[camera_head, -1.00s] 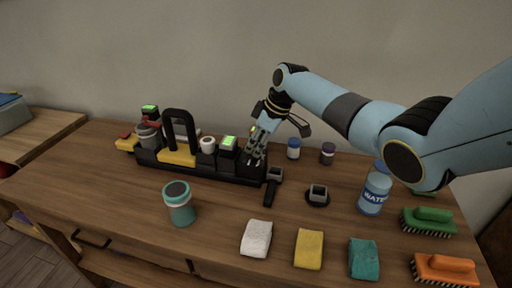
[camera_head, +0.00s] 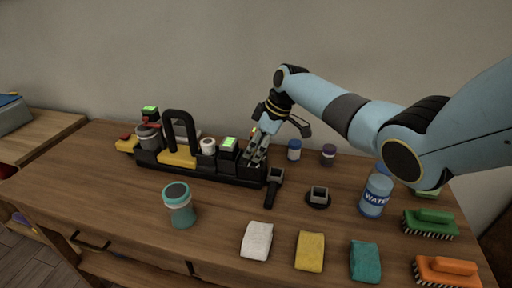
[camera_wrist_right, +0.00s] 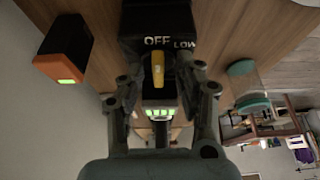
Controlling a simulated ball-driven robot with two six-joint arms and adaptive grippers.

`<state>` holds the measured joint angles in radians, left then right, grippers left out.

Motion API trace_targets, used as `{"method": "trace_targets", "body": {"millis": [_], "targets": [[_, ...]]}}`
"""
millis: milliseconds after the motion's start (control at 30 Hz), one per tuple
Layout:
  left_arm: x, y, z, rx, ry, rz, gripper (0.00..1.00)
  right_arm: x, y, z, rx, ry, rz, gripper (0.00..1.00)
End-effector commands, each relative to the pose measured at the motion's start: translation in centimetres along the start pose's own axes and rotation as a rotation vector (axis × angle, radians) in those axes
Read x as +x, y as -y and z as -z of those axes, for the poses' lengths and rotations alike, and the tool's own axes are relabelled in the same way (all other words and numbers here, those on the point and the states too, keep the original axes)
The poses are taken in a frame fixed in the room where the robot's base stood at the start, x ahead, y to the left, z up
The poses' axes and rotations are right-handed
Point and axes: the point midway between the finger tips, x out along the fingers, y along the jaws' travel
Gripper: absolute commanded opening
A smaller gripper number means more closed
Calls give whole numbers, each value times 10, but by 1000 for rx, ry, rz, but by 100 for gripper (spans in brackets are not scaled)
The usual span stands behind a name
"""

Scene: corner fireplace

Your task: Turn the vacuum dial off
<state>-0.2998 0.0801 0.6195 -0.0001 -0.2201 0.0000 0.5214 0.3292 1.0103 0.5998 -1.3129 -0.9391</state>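The vacuum dial (camera_wrist_right: 157,70) is a yellow pointer on a black housing in the right wrist view. Its end lies just below the white OFF label, with LOW to the right. In the head view the dial is hidden behind my right gripper (camera_head: 256,156), at the right end of the black vacuum caddy (camera_head: 215,176). In the right wrist view the fingers of my right gripper (camera_wrist_right: 161,88) stand apart on either side of the dial, with gaps between. A lit green display (camera_wrist_right: 158,113) shows below the pointer. My left gripper is not in view.
A black box with a green-lit top (camera_head: 228,147) stands left of the gripper.

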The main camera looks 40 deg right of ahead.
Motion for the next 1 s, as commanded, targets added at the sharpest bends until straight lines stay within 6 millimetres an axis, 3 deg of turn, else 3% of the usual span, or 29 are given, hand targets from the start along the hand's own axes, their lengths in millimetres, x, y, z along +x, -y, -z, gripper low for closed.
{"method": "trace_targets", "body": {"millis": [267, 700, 1000], "targets": [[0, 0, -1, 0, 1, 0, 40, -16, -3, 1, -2, -3, -6, 35], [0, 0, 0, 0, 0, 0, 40, -105, -2, 0, -1, 0, -4, 35], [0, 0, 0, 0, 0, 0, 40, -120, 0, 0, 0, 0, 0, 35]]}}
